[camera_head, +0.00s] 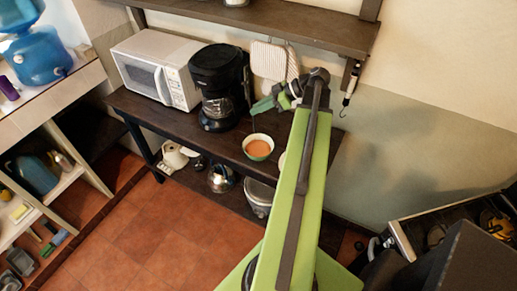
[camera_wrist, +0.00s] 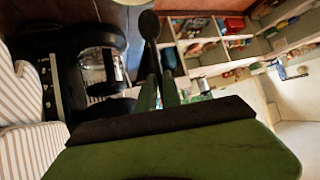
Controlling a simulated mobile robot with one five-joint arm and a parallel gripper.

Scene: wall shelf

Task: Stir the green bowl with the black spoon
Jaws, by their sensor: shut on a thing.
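The green bowl (camera_head: 259,158) stands upright on the dark wooden shelf, with orange contents inside, in the head view. My gripper (camera_head: 263,105) is above the shelf, behind and above the bowl, in front of the coffee maker's right side. In the wrist view my gripper (camera_wrist: 159,78) is shut on the black spoon (camera_wrist: 149,25), whose round head points away from the fingers. The spoon is hard to make out in the head view. It appears apart from the bowl's contents. My arm hides part of the shelf right of the bowl.
A black coffee maker (camera_head: 218,80) and a white microwave (camera_head: 158,70) stand left of the bowl. Striped mitts (camera_head: 268,61) hang behind my gripper. An upper shelf (camera_head: 290,28) runs above. A kettle (camera_head: 221,179) stands on the lower shelf. Open shelf space lies left of the bowl.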

